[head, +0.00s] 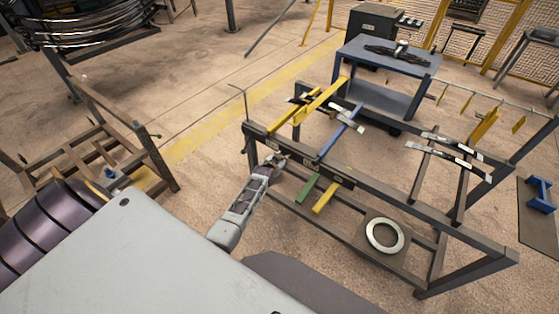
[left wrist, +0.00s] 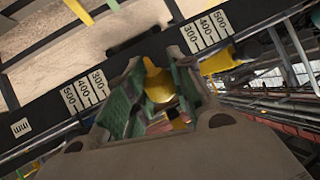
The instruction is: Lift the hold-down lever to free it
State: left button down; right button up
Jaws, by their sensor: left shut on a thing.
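The spring rack (head: 400,206) is a dark metal frame with a long front rail. My left gripper (head: 280,160) is at this rail, near its left end. In the left wrist view its green-padded fingers (left wrist: 155,95) close around a yellow piece (left wrist: 158,84), which looks like the end of the hold-down lever. The fingers and the rail hide the rest of this piece. In the head view, a green tab (head: 308,188) and a yellow tab (head: 325,199) stick out from the rail to the right of the gripper. My right gripper is not in view.
A blue bar (head: 335,138) and a yellow bar (head: 322,97) lie across the rack. White scale labels (left wrist: 84,91) mark the rail. A grey ring (head: 385,236) lies low in the rack. A blue cart (head: 388,58) stands behind; open floor lies left.

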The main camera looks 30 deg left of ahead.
pick_arm(q)
jog(key=shift+w+r, duration=0.3)
jog(key=shift+r, duration=0.15)
jog(key=c, duration=1.3)
grip_release()
jog(key=shift+c, duration=0.2)
jog(key=shift+o, duration=0.8)
jog(key=shift+f, duration=0.15)
jog(key=shift+s+f, duration=0.1)
jog(key=shift+s, duration=0.1)
jog(key=shift+s+d, duration=0.1)
jog(key=v, duration=1.1)
jog(key=shift+s+r, duration=0.2)
jog(key=shift+s, duration=0.05)
